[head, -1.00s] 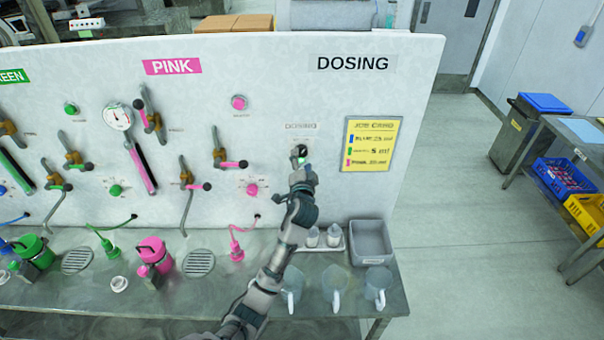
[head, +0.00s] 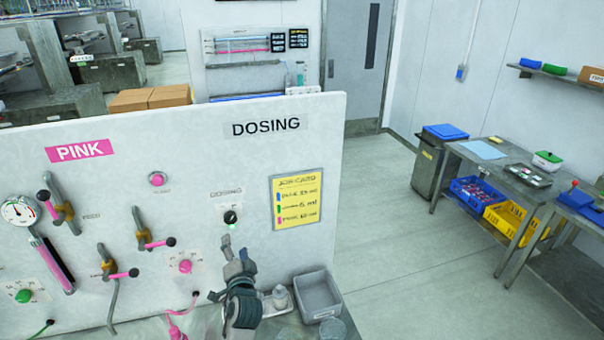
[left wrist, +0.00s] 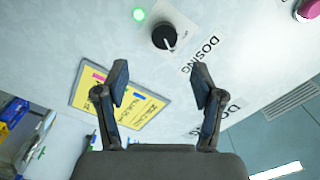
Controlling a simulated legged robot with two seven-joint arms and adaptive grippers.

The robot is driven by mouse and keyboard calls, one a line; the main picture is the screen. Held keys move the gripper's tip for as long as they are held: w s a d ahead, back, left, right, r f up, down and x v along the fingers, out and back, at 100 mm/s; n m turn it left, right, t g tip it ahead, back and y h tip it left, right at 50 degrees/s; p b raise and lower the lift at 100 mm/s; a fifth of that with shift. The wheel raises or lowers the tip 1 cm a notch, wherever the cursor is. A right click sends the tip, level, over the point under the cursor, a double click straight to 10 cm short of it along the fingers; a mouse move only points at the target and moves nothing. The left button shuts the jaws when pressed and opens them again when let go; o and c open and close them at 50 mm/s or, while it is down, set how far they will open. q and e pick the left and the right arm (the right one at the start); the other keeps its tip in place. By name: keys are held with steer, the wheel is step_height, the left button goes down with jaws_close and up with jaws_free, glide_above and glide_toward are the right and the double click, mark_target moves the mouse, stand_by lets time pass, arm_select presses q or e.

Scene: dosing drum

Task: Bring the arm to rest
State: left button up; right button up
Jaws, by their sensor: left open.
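My left gripper (head: 230,268) stands in front of the panel, just below the black dosing knob (head: 231,217). In the left wrist view the left gripper (left wrist: 162,90) has its two fingers wide apart with nothing between them. The dosing knob (left wrist: 164,37) shows there beyond the fingertips, apart from them. A green light (left wrist: 139,14) glows beside the knob. My right gripper is in neither view.
The panel (head: 130,200) carries pink-handled levers and a yellow job card (head: 297,202). A grey bin (head: 317,297) and a white bottle (head: 281,298) stand on the bench below. Open floor lies to the right, before side tables (head: 510,165).

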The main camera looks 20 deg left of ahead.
arm_select(q)
steer(key=s+d+f+n+g+h, duration=0.1)
steer(key=s+d+f+g+h, duration=0.15)
steer(key=s+f, duration=0.55)
steer(key=s+d+f+g+h, duration=0.2)
steer(key=s+d+f, duration=0.1)
steer(key=f, duration=0.9)
steer(key=s+d+f+n+g+h, duration=0.1)
steer(key=s+d+f+g+h, duration=0.2)
steer(key=s, duration=0.5)
steer(key=s+d+f+g, duration=0.25)
steer(key=s+f, duration=0.25)
steer(key=s, duration=0.3)
steer(key=s+d+f+n+g+h, duration=0.1)
steer(key=s+d+f+g+h, duration=0.2)
steer(key=s, duration=0.4)
steer(key=s+f+y+b, duration=0.1)
steer(key=s+f+b, duration=0.15)
steer(key=f, duration=1.45)
steer(key=s+f+b, duration=0.1)
steer(key=f+b, duration=0.2)
steer(key=f, duration=1.4)
steer(key=s+a+f+g+b, duration=0.1)
steer(key=s+a+f+b, duration=0.2)
steer(key=s+f, duration=1.3)
step_height(320, 180, down, 3)
steer(key=shift+s+f+b, duration=0.1)
steer(key=shift+s+b, duration=0.25)
steer(key=shift+b, duration=0.15)
steer(key=shift+a, duration=0.1)
